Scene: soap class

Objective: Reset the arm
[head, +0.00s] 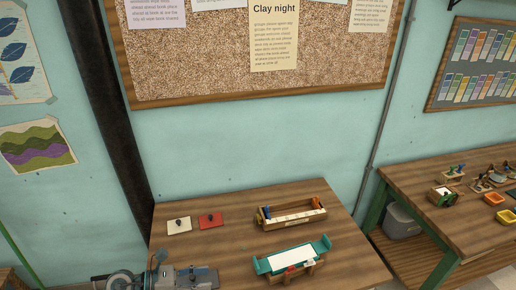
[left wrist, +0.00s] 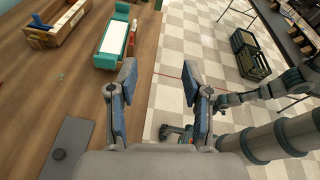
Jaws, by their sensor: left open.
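My left gripper (head: 160,274) is at the bottom left of the head view, over the near left of the wooden table (head: 215,248). In the left wrist view my left gripper (left wrist: 160,76) has its two blue-padded fingers wide apart, with nothing between them. Beyond the fingers is the table edge and the checkered floor. Parts of my other arm show at the right of the left wrist view. A small dark end there may be its gripper, too unclear to read.
A second table (head: 440,210) is at right. Dark crates (left wrist: 250,55) stand on the floor.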

